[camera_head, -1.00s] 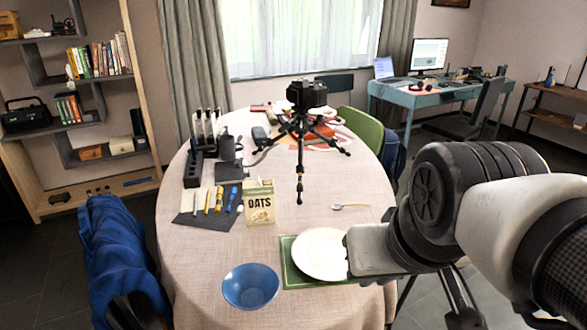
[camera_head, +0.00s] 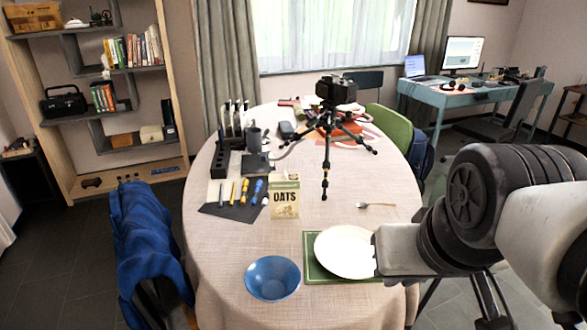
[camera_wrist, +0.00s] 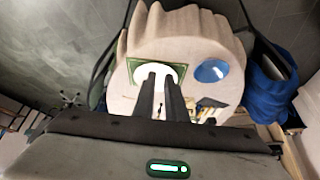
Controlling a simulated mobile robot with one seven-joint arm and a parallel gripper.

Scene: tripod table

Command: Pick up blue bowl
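The blue bowl (camera_head: 273,278) stands upright and looks empty near the front edge of the round table, left of the white plate. It also shows in the wrist view (camera_wrist: 212,71), right of my fingers. My gripper (camera_wrist: 160,72) is open and empty, its two dark fingers apart with the table visible between them. In the wrist view the fingers overlap the white plate, with the bowl clear of them. In the head view the hand is over the table's right front edge, beside the plate; its fingertips cannot be made out there.
The white plate (camera_head: 344,252) lies on a green mat (camera_head: 310,262). A blue-draped chair (camera_head: 148,250) is at left.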

